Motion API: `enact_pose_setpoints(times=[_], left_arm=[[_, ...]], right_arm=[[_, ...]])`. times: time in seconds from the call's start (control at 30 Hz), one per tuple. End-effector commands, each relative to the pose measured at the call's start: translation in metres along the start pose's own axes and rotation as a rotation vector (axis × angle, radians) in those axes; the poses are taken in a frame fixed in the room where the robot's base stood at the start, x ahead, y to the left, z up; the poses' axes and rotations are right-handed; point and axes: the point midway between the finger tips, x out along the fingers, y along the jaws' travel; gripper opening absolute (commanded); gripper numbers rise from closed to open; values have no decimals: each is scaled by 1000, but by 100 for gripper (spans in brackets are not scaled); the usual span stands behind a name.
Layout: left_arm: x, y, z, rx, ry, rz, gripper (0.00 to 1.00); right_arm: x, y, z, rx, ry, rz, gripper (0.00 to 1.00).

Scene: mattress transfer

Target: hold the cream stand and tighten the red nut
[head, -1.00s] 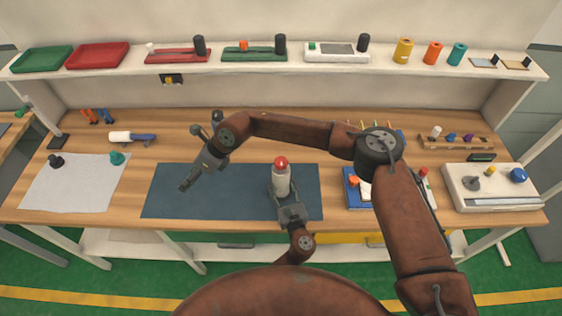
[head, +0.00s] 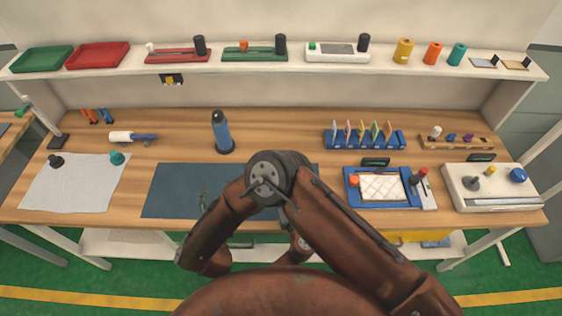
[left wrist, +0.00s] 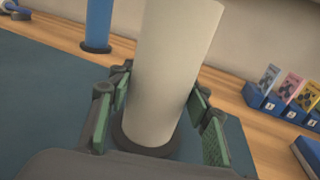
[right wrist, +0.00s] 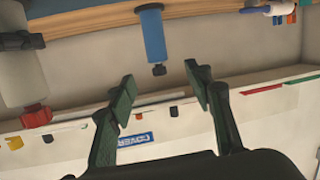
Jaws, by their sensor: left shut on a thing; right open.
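The cream stand (left wrist: 165,75) stands between my left gripper's fingers (left wrist: 158,118) in the left wrist view, with a dark ring at its foot. My left gripper is shut on it. In the head view, my right arm hides the stand and nut. The right wrist view is upside down; there the stand (right wrist: 20,75) is at the left edge, with the red nut (right wrist: 37,115) at its top end. My right gripper (right wrist: 160,88) is open and empty, to the side of the nut and apart from it.
A card rack (head: 365,140) and a blue tray (head: 350,195) are on the right. A white sheet (head: 70,185) lies on the left. A loaded shelf (head: 225,62) runs along the back.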

Motion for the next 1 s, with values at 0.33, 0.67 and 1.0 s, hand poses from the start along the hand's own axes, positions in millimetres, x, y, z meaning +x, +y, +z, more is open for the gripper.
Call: enact_pose_setpoints(times=[0.33,0.67,1.0], left_arm=[[0,-1,3,-2,-6,-1,0],[0,-1,3,-2,-6,-1,0],[0,-1,3,-2,-6,-1,0]], right_arm=[[-49,143,2,100,110,222,47],[-65,198,-14,132,192,295,47],[-16,215,-22,136,189,299,47]])
